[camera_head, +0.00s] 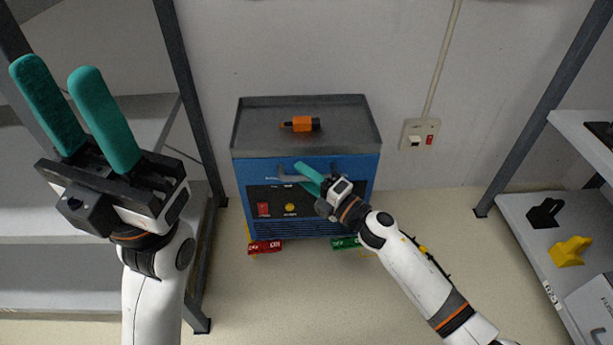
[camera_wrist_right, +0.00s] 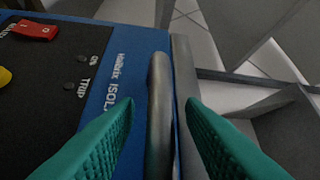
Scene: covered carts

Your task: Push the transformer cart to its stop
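The transformer cart (camera_head: 253,168) is a blue box with a grey tray top and a dark front panel, standing close to the back wall. A grey bar handle (camera_head: 288,179) runs along its front; the right wrist view shows the bar (camera_wrist_right: 160,110) up close. My right gripper (camera_head: 303,172) is at this handle, its fingers open with one on each side of the bar and gaps visible. My left gripper (camera_head: 58,72) is open and empty, raised at the left, away from the cart. The stop cannot be made out.
An orange tool (camera_head: 301,124) lies on the cart's top. A red pedal (camera_head: 265,247) and a green pedal (camera_head: 344,243) show at its base. A grey shelf rack (camera_head: 190,110) stands left, another (camera_head: 525,120) right. A wall socket (camera_head: 420,134) is right of the cart. The floor in front is clear.

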